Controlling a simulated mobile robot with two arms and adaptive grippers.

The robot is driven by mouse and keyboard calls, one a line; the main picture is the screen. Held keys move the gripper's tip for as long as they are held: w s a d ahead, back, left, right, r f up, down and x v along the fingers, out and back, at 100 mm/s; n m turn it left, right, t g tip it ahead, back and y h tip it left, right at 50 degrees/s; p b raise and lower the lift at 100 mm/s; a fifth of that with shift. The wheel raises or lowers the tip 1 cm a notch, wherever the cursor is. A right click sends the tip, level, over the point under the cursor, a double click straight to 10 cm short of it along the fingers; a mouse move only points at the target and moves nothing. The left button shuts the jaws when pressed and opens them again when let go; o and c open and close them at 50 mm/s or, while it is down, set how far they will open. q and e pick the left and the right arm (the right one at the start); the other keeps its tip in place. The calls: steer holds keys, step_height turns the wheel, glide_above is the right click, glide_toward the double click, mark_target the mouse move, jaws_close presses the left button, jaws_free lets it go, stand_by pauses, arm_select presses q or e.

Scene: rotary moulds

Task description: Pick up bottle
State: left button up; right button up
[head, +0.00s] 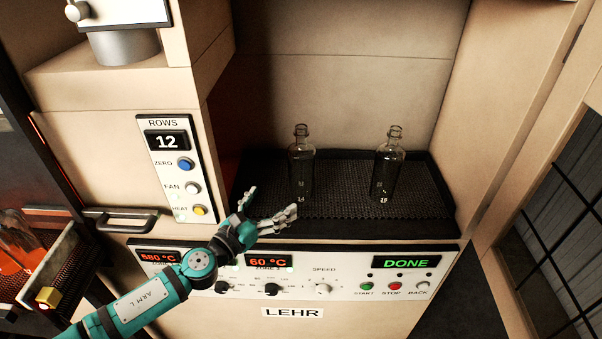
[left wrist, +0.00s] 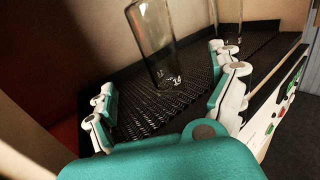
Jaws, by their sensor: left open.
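Two clear glass bottles stand upright on a black mesh belt (head: 330,211) inside the lehr opening. The left bottle (head: 301,170), marked 14, is nearer my left gripper. My left gripper (head: 272,203) is open and empty at the belt's front left, a little short of the left bottle. In the left wrist view the left bottle (left wrist: 153,45) stands ahead, between the directions of the spread fingers, not touched. Its top is cut off there. My right gripper is not in view.
The lehr panel (head: 345,262), with knobs, buttons and a green DONE display, lies below the belt's front edge. A ROWS panel (head: 174,168) and a handle (head: 120,220) are at left. Side walls bound the opening; the belt's right side is free.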

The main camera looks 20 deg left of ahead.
mark_target(294, 181)
arm_select(q)
steer(key=p+x, duration=0.1)
steer(key=x, duration=0.6)
steer(key=shift+w, duration=0.3)
steer(key=shift+x, duration=2.85)
steer(key=shift+f, duration=0.1)
steer(key=shift+s+a, duration=0.1)
steer(key=shift+c, duration=0.2)
steer(key=shift+c, duration=1.2)
steer(key=c, duration=1.4)
steer(key=shift+c, duration=0.5)
steer(key=shift+r, duration=0.2)
